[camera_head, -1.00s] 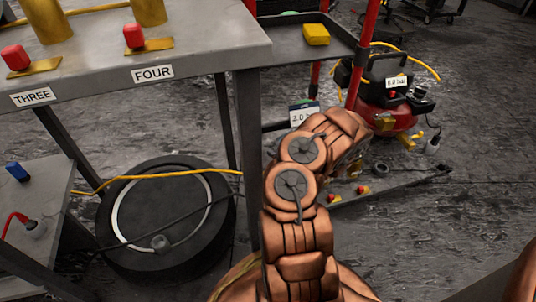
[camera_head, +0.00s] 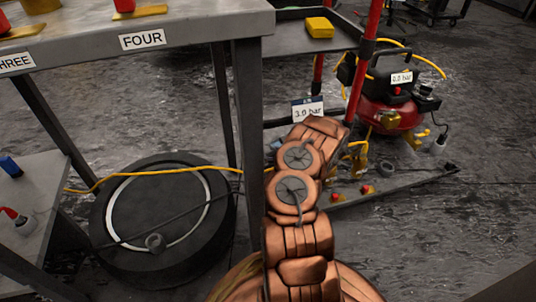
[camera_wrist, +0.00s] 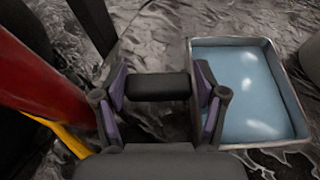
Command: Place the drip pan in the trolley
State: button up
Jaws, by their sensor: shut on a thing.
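The drip pan (camera_wrist: 245,90) is a shallow rectangular tray with a light blue inside and a metal rim, at the right of the wrist view. My gripper (camera_wrist: 157,88) is shut on a black bar at the pan's left side, which looks like its handle. The joint between bar and pan is hidden by the right finger. The trolley (camera_head: 285,43) has red posts, a grey upper tray and a low shelf (camera_head: 415,177). A red post (camera_wrist: 45,75) is close left of my gripper. In the head view my arm hides the gripper and most of the pan.
A grey bench (camera_head: 200,22) with a FOUR label stands at the left. Below it lies a black round drum (camera_head: 130,245) with a yellow hose. A yellow box (camera_head: 320,27) lies on the upper tray. Open floor lies at the right.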

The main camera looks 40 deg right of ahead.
jog(key=w+b, duration=0.1)
jog(key=w, duration=0.1)
jog(key=shift+w+d+f, duration=0.1)
jog(key=shift+w+f, duration=0.05)
jog(key=shift+w, duration=0.2)
jog(key=shift+f+b, duration=0.5)
jog(key=o, duration=1.2)
jog(key=shift+s+r, duration=0.25)
jog(key=shift+s, duration=0.05)
jog(key=p+v, duration=0.5)
jog(key=v, duration=0.6)
jog(key=shift+s, duration=0.25)
